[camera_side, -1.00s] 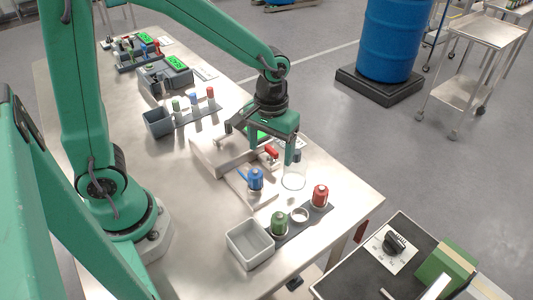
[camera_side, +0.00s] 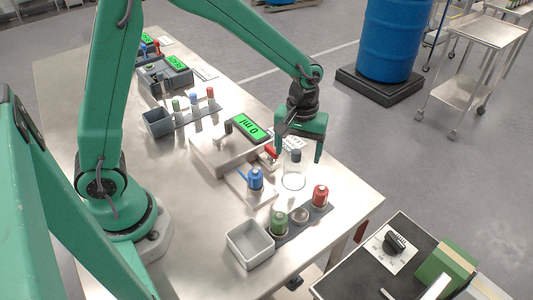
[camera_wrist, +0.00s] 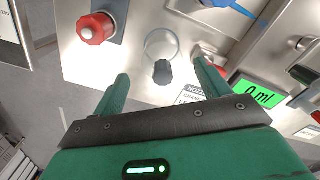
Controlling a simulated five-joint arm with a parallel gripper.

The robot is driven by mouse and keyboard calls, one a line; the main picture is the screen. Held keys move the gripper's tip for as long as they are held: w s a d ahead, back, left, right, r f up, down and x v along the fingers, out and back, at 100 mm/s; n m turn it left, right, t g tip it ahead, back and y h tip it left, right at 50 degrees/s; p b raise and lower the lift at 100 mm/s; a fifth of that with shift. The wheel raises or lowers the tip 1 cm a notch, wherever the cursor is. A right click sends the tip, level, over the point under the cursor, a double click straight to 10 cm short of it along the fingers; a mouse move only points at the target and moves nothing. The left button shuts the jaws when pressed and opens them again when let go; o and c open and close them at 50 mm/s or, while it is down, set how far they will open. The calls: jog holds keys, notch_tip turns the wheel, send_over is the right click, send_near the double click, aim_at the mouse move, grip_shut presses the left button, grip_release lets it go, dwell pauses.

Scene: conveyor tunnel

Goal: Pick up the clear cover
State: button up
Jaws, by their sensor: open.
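The clear cover (camera_side: 293,179) stands on the metal table in the side view, a see-through round cover with a dark knob on top. In the wrist view the clear cover (camera_wrist: 160,45) shows as a clear ring with its dark knob towards my gripper. My gripper (camera_side: 299,156) is open and points down over the cover. Its fingers are on either side of the knob in the side view. In the wrist view my gripper (camera_wrist: 162,76) has the knob between its spread fingertips. Whether a finger touches the knob cannot be told.
A device with a green "0 ml" display (camera_side: 252,127) and a red lever (camera_side: 271,152) stands close to the left. A blue-capped part (camera_side: 256,179), a red-capped bottle (camera_side: 320,195), a green-capped bottle (camera_side: 279,222) and a grey bin (camera_side: 250,244) are nearer the front.

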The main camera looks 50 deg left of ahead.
aim_at(295, 163)
jog(key=shift+s+a+f, duration=0.1)
jog(key=shift+a+f, duration=0.05)
jog(key=shift+f, duration=2.5)
jog(key=c, duration=1)
